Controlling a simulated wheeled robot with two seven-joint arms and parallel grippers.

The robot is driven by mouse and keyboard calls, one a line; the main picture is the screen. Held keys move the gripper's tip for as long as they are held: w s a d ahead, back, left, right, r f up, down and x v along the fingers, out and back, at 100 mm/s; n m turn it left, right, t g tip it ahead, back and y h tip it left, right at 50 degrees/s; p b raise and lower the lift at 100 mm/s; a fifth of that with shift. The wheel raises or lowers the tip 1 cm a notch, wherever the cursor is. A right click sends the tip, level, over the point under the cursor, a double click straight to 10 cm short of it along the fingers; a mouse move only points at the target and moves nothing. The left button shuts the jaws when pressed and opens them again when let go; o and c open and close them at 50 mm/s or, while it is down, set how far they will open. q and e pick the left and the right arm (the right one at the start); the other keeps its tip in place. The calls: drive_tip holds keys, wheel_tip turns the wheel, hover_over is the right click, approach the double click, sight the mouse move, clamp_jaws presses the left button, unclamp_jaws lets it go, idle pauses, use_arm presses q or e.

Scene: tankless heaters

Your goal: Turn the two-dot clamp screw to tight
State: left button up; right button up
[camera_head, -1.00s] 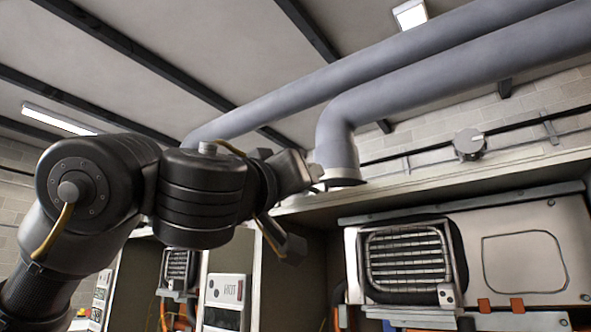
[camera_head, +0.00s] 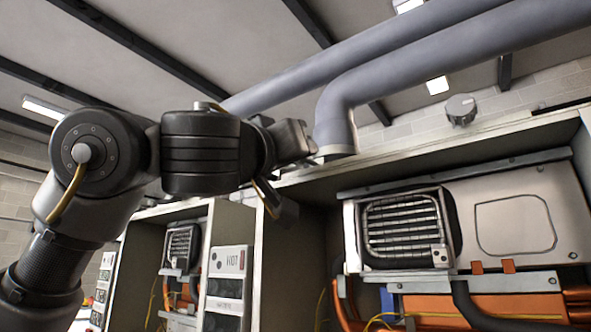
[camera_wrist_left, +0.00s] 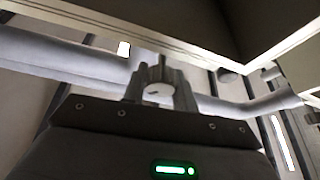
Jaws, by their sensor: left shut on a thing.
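My left gripper (camera_head: 312,148) is at the collar (camera_head: 334,151) at the lower end of the near grey duct, on top of the cabinet. It is shut on a small part there, which looks like the clamp screw; the fingers mostly hide it in the head view. In the left wrist view my gripper's fingers (camera_wrist_left: 160,80) stand around a pale rounded piece (camera_wrist_left: 157,92). I cannot make out any dot marks or how far the screw is turned. My right gripper is not in view.
The near grey duct (camera_head: 400,87) rises from the cabinet top and bends right. The open cabinet (camera_head: 262,245) holds a heater with a grille (camera_head: 403,230) and orange pipes. A second cabinet (camera_head: 138,255) stands left. A round grey fitting (camera_head: 460,109) is right of the duct.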

use_arm(q)
drive_tip(key=shift+f+m+h+b, duration=0.4)
drive_tip(key=shift+m+b, duration=0.4)
drive_tip(key=shift+b, duration=0.25)
drive_tip(key=shift+r+m+g+h, duration=0.15)
drive_tip(key=shift+m+g+h, duration=0.15)
drive_tip(key=shift+m, duration=0.2)
drive_tip(key=m+g+h+b, duration=0.1)
drive_tip(key=m+h, duration=0.1)
drive_tip(key=m, duration=0.2)
drive_tip(key=shift+r, duration=0.2)
drive_tip(key=shift+m+g, duration=0.6)
drive_tip(key=shift+m, duration=0.5)
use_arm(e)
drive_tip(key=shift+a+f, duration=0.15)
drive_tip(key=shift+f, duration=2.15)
use_arm(q)
drive_tip(key=shift+h, duration=0.3)
drive_tip(key=o, duration=1)
